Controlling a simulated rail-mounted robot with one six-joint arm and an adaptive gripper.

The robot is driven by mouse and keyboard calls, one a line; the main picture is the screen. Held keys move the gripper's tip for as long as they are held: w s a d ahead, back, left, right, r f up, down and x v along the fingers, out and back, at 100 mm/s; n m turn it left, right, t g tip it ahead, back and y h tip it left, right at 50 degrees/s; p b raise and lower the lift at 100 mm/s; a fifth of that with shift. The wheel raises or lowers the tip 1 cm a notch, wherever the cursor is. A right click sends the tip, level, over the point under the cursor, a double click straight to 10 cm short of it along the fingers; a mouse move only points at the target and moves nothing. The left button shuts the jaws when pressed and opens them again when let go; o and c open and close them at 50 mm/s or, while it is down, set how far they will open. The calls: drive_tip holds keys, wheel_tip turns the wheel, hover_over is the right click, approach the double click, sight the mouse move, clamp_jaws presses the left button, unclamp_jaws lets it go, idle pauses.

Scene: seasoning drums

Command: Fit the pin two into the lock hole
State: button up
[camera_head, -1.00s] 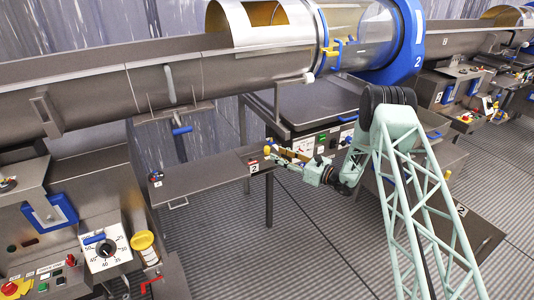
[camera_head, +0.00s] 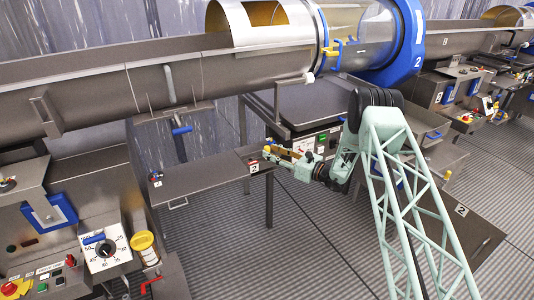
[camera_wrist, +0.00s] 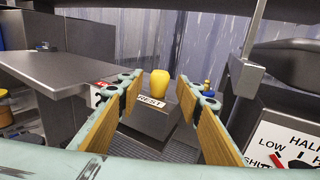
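A yellow rounded knob (camera_wrist: 159,84), perhaps the head of pin two, stands upright on a grey block marked REST (camera_wrist: 166,122). My gripper (camera_wrist: 158,92) is open in the wrist view, with one tan-padded finger on each side of the knob in the picture. Gaps show on both sides, and neither finger visibly touches it. I cannot tell how far the knob is past the fingertips. In the head view my gripper (camera_head: 275,156) is at the right end of the shelf, near a plate marked 2 (camera_head: 254,168). The pin's shank and the lock hole cannot be made out.
The dark metal shelf (camera_head: 200,181) runs left of my gripper; its edge (camera_wrist: 60,75) is at left in the wrist view. A control panel (camera_wrist: 285,148) is close at lower right. The large drum (camera_head: 270,50) and its trough hang above. Open floor lies in front.

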sight(267, 150)
drive_tip(key=shift+x, duration=1.55)
drive_tip(key=c, duration=1)
